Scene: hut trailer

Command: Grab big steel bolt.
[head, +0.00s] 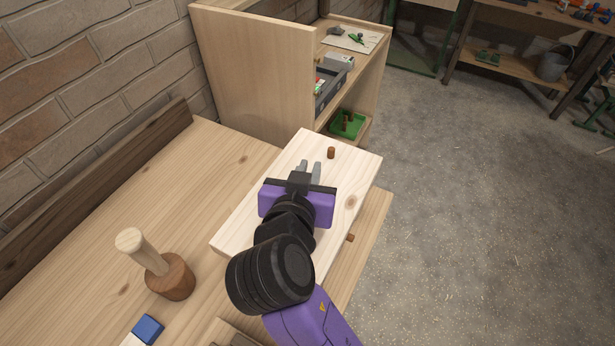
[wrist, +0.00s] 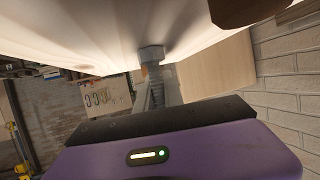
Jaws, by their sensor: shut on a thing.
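The big steel bolt shows in the wrist view as a grey head (wrist: 151,53) at the fingertips, close against the pale wooden board (wrist: 105,35). My gripper (wrist: 158,82) is shut on the bolt; its fingers cover most of the shank. In the head view my gripper (head: 311,168) is low over the pale board (head: 350,172), with its grey fingers pointing to the far edge. The bolt cannot be made out there, hidden by the fingers and the purple gripper body.
A brown wooden peg (head: 331,152) stands on the board beyond my fingers, and another (head: 350,238) sticks out at its right edge. A wooden mallet (head: 170,275) and a blue block (head: 148,328) are on the bench (head: 95,240). A shelf unit (head: 255,70) stands behind. Floor at right is clear.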

